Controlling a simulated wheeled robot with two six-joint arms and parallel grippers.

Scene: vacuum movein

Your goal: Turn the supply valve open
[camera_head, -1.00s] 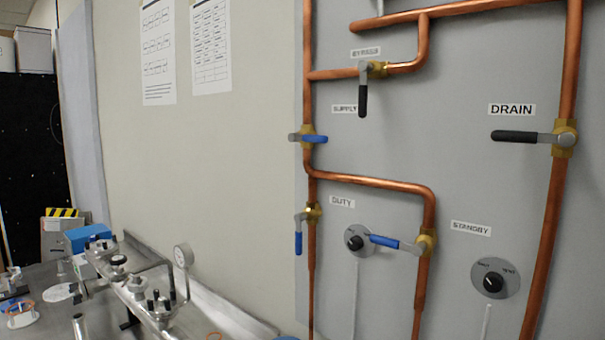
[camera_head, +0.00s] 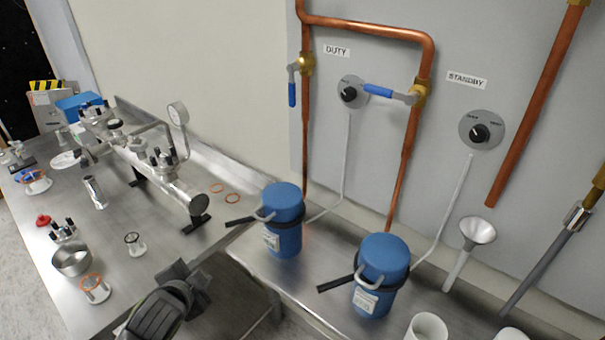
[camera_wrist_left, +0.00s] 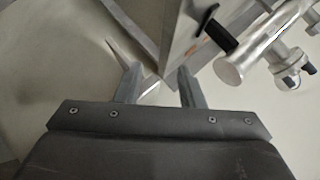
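The supply valve is outside the current head view, above its top edge. The copper pipe (camera_head: 304,110) below it is visible, with the duty valve's blue handle (camera_head: 292,94) hanging down. The standby valve's blue handle (camera_head: 378,90) points left, across its pipe. My left gripper (camera_head: 192,284) is low in the head view, in front of the steel bench and far below the valves. In the left wrist view its two fingers (camera_wrist_left: 150,65) are apart with nothing between them. My right gripper is not in view.
Two blue canisters (camera_head: 283,215) (camera_head: 381,270) stand on a lower steel shelf by the wall. A funnel (camera_head: 477,232) is at right.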

